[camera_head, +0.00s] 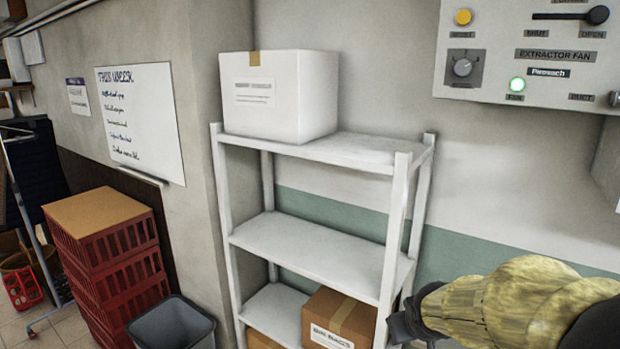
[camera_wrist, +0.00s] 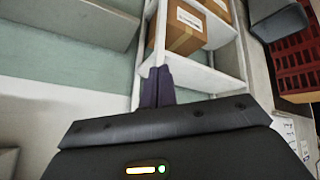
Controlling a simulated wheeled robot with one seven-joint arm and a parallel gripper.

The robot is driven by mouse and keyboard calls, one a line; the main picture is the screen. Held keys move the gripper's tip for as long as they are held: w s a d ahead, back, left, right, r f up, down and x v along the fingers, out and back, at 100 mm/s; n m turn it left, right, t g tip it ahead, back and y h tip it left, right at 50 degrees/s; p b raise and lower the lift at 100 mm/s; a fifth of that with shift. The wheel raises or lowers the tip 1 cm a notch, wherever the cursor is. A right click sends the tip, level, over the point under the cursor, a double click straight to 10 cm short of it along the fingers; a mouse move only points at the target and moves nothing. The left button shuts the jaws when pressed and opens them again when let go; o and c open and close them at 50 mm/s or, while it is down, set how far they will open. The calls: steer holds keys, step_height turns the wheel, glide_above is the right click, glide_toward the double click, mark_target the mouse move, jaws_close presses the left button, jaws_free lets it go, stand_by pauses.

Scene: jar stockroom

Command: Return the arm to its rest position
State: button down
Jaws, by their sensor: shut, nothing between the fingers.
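My arm, in a yellowish sleeve, reaches in from the lower right of the head view. My gripper shows in the wrist view (camera_wrist: 157,84), with its dark fingers together and nothing between them. In that view the fingertips overlap a white post of the shelf unit; I cannot tell whether they touch it. In the head view the gripper is dark and partly cut off by the bottom edge, just right of the white shelf unit (camera_head: 310,240).
A white box (camera_head: 277,95) stands on the top shelf, and a cardboard box (camera_head: 338,318) on the bottom one. A grey bin (camera_head: 172,325) and stacked red crates (camera_head: 110,262) stand at the left. A control panel (camera_head: 535,50) hangs on the wall at upper right.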

steer(key=s+a+f+m+g+b, duration=0.1)
steer(key=s+a+f+g, duration=0.1)
steer(key=s+f, duration=0.4)
steer(key=s+a+f+g+y+b, duration=0.1)
steer(key=s+a+f+g, duration=0.1)
steer(key=s+f, duration=0.3)
steer(key=shift+s+a+f+m+g, duration=0.3)
steer(key=shift+s+f+m, duration=0.1)
steer(key=shift+f, duration=0.2)
steer(key=shift+w, duration=0.35)
steer(key=shift+s+d, duration=0.15)
